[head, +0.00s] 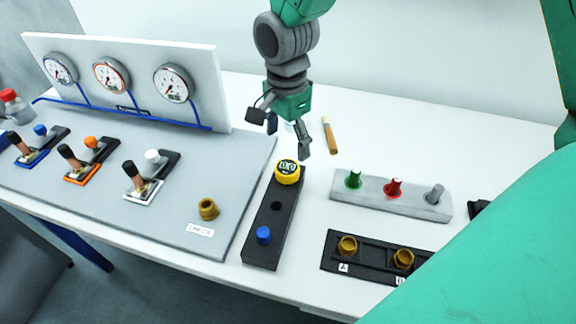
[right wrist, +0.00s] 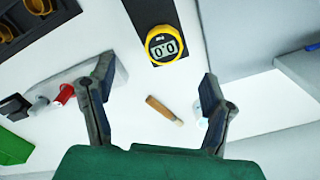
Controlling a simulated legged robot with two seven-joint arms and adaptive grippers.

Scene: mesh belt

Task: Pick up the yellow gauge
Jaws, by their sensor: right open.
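The yellow gauge (head: 287,172) is round with a dark digital face. It sits at the far end of a black strip (head: 262,225), near the middle of the table. My right gripper (head: 281,134) hangs above and beyond the gauge, with its fingers spread and nothing between them. In the right wrist view the gauge (right wrist: 165,45) lies ahead of the open fingers (right wrist: 154,78), apart from both. Its digits are lit on a pale display. My left gripper is not in view.
A grey block (head: 390,204) with green, red and grey plugs and a black tray (head: 375,262) with brass fittings are to the right. A wooden-handled tool (head: 329,135) lies behind. A gauge panel (head: 130,85) stands left.

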